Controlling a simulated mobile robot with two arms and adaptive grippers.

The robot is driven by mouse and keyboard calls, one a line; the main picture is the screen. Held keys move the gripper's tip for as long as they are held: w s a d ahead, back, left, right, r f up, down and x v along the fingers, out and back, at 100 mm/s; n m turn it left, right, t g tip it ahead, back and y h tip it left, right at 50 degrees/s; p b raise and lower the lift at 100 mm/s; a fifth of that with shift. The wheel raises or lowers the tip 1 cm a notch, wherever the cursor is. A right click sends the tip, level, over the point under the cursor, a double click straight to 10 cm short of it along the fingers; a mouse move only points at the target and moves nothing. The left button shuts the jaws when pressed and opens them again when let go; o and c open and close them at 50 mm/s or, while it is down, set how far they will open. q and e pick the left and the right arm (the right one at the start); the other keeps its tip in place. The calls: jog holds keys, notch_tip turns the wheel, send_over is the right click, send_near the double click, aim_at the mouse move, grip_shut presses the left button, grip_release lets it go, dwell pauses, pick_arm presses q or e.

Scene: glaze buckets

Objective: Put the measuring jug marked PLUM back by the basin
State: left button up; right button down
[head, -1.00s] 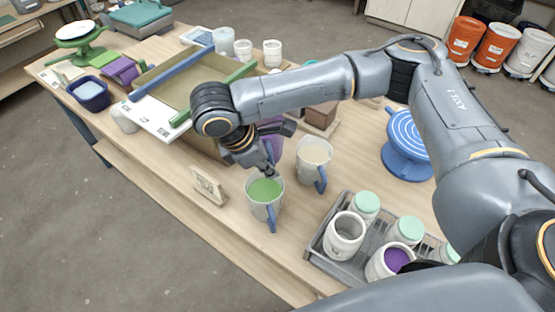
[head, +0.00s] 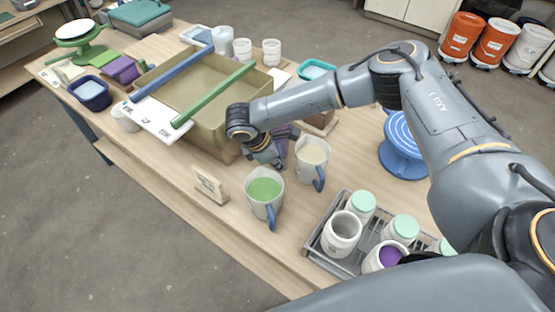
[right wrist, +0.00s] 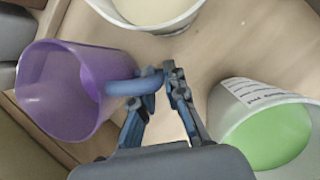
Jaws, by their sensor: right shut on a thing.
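A translucent purple jug (right wrist: 75,90) with a blue-grey handle shows in the right wrist view; no marking on it is readable. My right gripper (right wrist: 163,78) is shut on its handle. In the head view my right gripper (head: 276,163) is low beside the table's front half, and the purple jug (head: 288,137) is mostly hidden behind it. A green-filled jug (head: 264,190) stands in front, and a cream-filled jug (head: 312,157) stands to the right. The tan basin (head: 222,142) is just left of the gripper, with blue and green bars across it. My left gripper is out of view.
A grey rack (head: 318,248) with several white jars stands at the front right. A blue banding wheel (head: 402,148) is behind it. A small sign (head: 209,186) stands near the front edge. A white jug (head: 124,117) and a white board (head: 158,122) are left.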

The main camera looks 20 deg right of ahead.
jog(key=shift+f, duration=0.1)
jog(key=c, duration=1.4)
grip_release()
jog(key=b+v, duration=0.1)
jog(key=v, duration=1.1)
jog(key=shift+b, duration=0.4)
